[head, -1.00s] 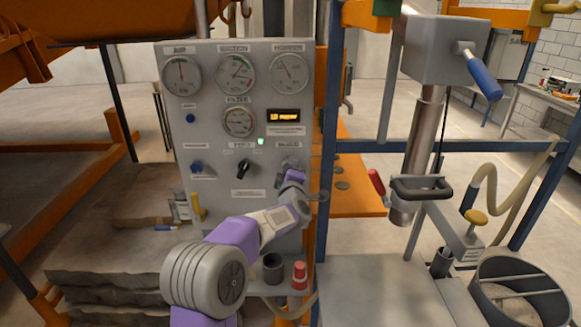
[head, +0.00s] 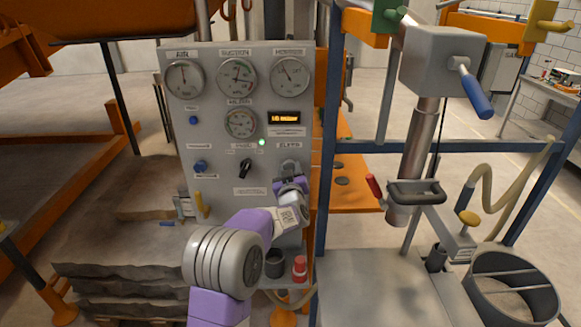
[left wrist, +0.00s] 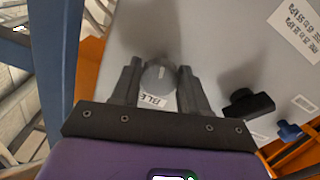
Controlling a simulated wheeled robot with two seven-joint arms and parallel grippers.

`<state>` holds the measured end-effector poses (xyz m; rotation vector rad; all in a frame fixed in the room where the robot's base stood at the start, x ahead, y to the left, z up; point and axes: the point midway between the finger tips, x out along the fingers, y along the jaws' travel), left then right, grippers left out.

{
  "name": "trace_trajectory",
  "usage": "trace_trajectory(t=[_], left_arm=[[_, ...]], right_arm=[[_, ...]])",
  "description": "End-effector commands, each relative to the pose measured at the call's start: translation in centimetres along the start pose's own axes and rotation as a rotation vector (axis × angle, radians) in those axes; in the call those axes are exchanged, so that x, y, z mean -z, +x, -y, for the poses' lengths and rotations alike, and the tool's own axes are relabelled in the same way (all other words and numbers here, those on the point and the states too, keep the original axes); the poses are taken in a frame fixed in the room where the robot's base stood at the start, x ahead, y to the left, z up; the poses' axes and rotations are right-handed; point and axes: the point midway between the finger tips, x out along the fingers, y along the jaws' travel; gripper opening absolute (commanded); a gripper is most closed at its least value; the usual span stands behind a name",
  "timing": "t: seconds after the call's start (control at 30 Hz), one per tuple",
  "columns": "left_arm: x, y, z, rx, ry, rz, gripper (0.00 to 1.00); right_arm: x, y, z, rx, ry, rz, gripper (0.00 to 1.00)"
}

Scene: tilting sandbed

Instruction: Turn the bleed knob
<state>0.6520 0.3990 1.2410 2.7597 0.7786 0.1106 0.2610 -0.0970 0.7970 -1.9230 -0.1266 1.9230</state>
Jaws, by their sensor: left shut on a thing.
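The bleed knob (head: 290,167) is a grey round knob at the lower right of the grey gauge panel (head: 214,120). It also shows in the left wrist view (left wrist: 158,78), above a label reading "BLE". My left gripper (head: 290,179) comes at the panel from the front. In the left wrist view its dark fingers (left wrist: 158,86) stand on either side of the knob and are shut on it. In the head view the gripper and wrist hide the lower part of the knob. My right gripper is not in view.
A black selector knob (head: 245,168) and a blue knob (head: 201,167) sit left on the panel. Round gauges and a lit orange display (head: 286,117) are above. A blue frame post (head: 327,150) stands close on the right. A red-capped item (head: 300,267) is below.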

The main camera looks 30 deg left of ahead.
Motion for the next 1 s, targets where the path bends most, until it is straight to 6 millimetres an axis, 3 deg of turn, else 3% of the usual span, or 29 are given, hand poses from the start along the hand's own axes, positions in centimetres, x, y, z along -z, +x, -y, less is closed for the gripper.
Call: trace_trajectory(t=[0.6, 1.0], left_arm=[[0.2, 0.0, 0.1, -0.001, 0.581, 0.001, 0.14], [0.2, 0.0, 0.3, -0.001, 0.847, 0.000, 0.14]], right_arm=[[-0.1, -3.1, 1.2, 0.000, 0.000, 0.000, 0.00], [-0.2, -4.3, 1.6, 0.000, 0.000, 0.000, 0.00]])
